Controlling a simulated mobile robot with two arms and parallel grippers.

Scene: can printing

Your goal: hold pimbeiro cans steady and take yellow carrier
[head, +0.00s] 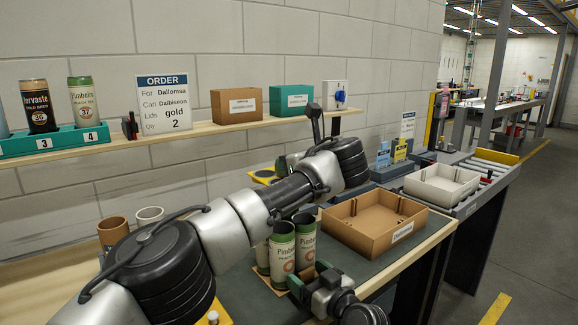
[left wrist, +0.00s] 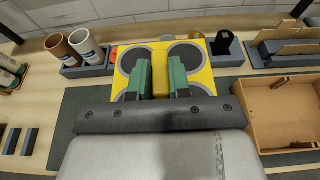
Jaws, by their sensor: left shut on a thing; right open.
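The yellow carrier (left wrist: 207,48), a plate with several round dark openings, fills the upper middle of the left wrist view. My left gripper (left wrist: 162,72) has its green fingers shut on the carrier's raised yellow middle. In the head view, my left arm hides most of the carrier (head: 264,174), and only its edge shows. Green-topped Pimbeiro cans (head: 305,241) stand upright, grouped on the dark mat, partly behind my left arm. My right gripper (head: 312,278) is open in front of the cans, close to their lower parts. Whether it touches them cannot be told.
A brown open box (head: 369,249) lies right of the cans, and a pale tray (head: 441,187) sits beyond it. Brown and white cups (head: 113,231) stand at left. The shelf holds cans, an order sign (head: 164,103) and small boxes (head: 237,106).

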